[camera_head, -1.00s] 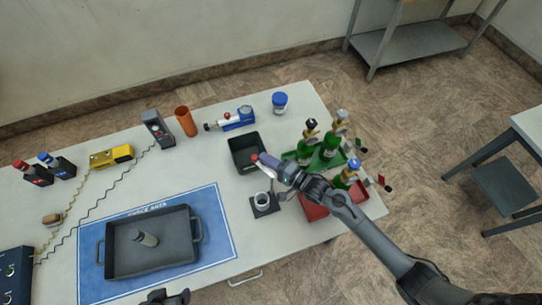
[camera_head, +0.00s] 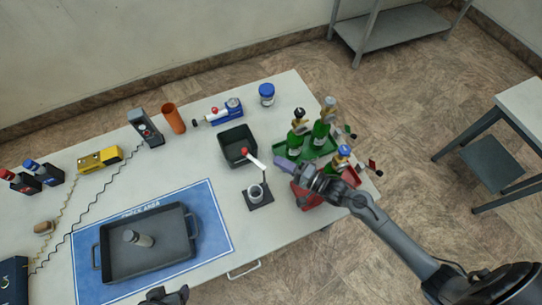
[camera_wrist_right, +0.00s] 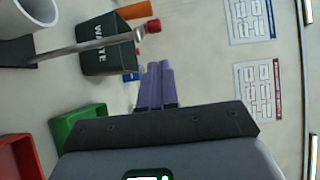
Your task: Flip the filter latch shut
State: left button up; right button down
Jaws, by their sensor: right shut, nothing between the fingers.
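The filter stand is a dark base (camera_head: 262,203) with a pale cup (camera_head: 256,191) on it near the table's front right. Its latch lever (camera_head: 254,160), pale with a red tip, stands raised and leans away from the cup toward the black bin. In the right wrist view the lever (camera_wrist_right: 95,43) crosses the upper left, beside the cup (camera_wrist_right: 36,10). My right gripper (camera_head: 281,162) is shut and empty, just right of the lever; its purple fingers (camera_wrist_right: 156,82) look apart from it. A dark part at the bottom edge may be my left gripper (camera_head: 166,296); its jaws are unclear.
A black bin (camera_head: 224,157) stands behind the lever. A green tray (camera_head: 314,153) with bottles and a red tray (camera_head: 305,199) lie close to my right arm. A dark pan (camera_head: 150,267) on a blue mat (camera_head: 217,225) is to the left.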

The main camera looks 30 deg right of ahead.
jog(key=shift+s+d, duration=0.4)
jog(key=shift+s, duration=0.2)
